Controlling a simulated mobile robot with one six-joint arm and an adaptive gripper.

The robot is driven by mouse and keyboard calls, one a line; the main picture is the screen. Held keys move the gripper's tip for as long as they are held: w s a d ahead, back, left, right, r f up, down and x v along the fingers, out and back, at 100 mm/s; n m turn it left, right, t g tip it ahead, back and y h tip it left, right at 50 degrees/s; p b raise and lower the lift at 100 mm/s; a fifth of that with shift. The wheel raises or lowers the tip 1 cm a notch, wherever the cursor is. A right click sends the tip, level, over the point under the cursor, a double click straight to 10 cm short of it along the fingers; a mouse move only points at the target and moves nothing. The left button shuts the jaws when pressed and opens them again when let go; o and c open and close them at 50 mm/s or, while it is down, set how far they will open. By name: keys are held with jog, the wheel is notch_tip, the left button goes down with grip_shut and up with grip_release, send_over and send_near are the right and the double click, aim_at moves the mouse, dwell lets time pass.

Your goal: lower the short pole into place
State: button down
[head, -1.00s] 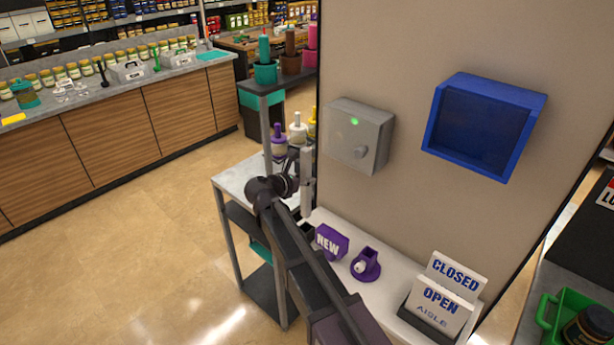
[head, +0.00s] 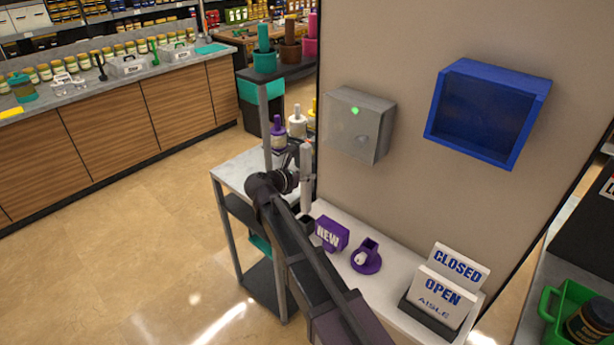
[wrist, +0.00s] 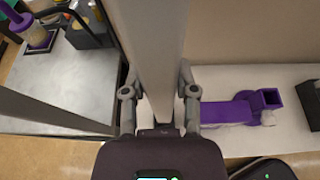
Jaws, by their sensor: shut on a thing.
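The short pole (head: 306,175) is pale grey, square-edged and upright. My gripper (head: 294,163) is shut on it from its left side in the head view. In the wrist view the pole (wrist: 150,50) runs up the middle between the fingers of my gripper (wrist: 160,97). The pole's lower end is near a small dark square holder (head: 307,224) on the white counter. I cannot tell whether the two touch. The pole's foot is hidden in the wrist view.
A purple NEW sign (head: 331,234) and a purple stand (head: 366,258) are close by on the white counter (head: 385,283). A grey box (head: 360,125) with a green light is on the wall panel. A metal shelf table (head: 235,172) stands at left.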

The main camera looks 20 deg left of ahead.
aim_at(303, 199)
jog(key=shift+f+b, duration=4.1)
jog(key=shift+f, duration=0.25)
jog(key=shift+w+f+b, duration=0.1)
jog(key=shift+f+b, duration=0.4)
jog(key=shift+c, duration=1.5)
grip_release()
jog(key=shift+r, duration=0.15)
jog(key=shift+w+r+p, duration=0.15)
jog(key=shift+r+p, duration=5.25)
jog(key=shift+p, duration=0.15)
jog(key=shift+r, duration=0.1)
